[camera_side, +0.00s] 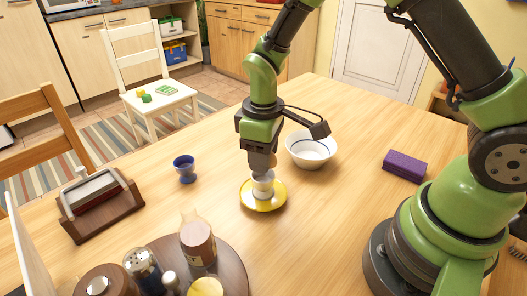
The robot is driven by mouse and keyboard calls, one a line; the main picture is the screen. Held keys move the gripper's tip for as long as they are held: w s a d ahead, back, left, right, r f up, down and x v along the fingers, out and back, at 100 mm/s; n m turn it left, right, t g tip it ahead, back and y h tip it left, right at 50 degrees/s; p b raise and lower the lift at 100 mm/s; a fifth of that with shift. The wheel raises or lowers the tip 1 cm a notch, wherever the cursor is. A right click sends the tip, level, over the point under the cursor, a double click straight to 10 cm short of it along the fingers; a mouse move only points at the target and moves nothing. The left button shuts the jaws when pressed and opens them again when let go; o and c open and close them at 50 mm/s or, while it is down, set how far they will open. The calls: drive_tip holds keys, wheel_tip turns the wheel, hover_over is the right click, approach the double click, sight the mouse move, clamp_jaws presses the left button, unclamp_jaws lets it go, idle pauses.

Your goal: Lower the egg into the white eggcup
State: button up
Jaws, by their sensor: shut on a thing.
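The white eggcup (263,188) stands upright on a yellow saucer (250,203) in the middle of the table. My gripper (263,170) points straight down, directly over the eggcup, with its fingertips at about the cup's rim. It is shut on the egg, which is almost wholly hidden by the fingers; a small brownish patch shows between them. I cannot tell whether the egg touches the inside of the cup.
A blue eggcup (185,168) stands to the left. A white bowl (311,150) is close behind right, and a purple block (405,166) lies farther right. A wooden napkin holder (97,204) and a round tray (233,272) with bottles and shakers are at front left.

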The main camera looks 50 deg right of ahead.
drive_tip(key=o, duration=1)
wheel_tip(320, 180, up, 10)
drive_tip(key=shift+f, duration=0.1)
drive_tip(key=s+d+r+m+t+y, duration=0.2)
drive_tip(key=s+r+m+t, duration=0.5)
drive_tip(key=s, duration=0.9)
wheel_tip(320, 180, up, 4)
drive_tip(key=shift+s+d+r+m, duration=0.15)
drive_tip(key=shift+s+m, duration=0.15)
drive_tip(key=shift+m, duration=0.9)
